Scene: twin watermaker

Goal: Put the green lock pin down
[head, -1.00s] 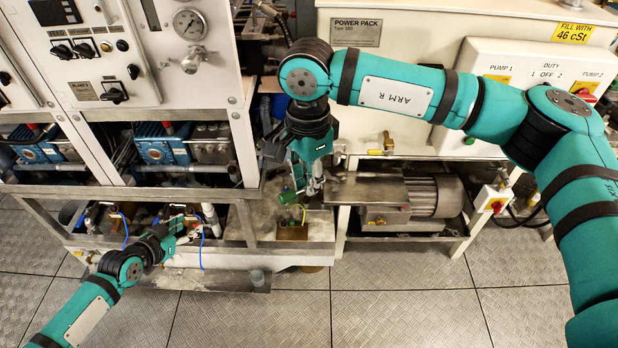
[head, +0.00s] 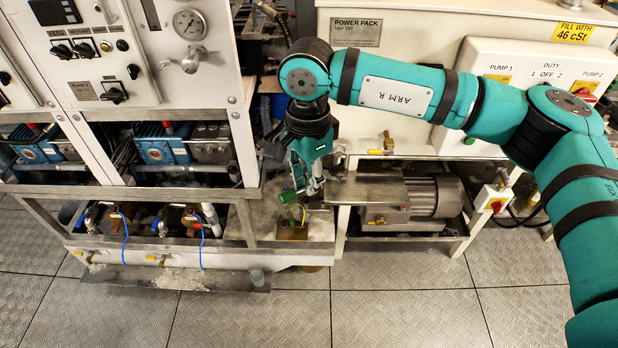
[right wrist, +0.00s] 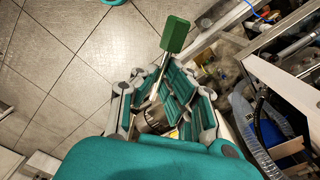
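The green lock pin has a flat green tag (right wrist: 175,35) and a thin metal shank, which runs back between the fingers of my right gripper (right wrist: 160,80) in the right wrist view. The gripper looks shut on the shank, with the tag sticking out past the fingertips. In the head view, my right gripper (head: 314,187) points down over the grey metal bench beside the pump frame. The green tag (head: 287,196) shows just left of its fingertips. I cannot tell whether the pin touches the bench. My left gripper is out of view.
A brass-coloured block (head: 291,232) with a yellow-green wire stands on the bench below the right gripper. A grey motor (head: 432,196) sits to the right. Valves with blue tubes (head: 125,240) line the lower left. The floor in front is clear.

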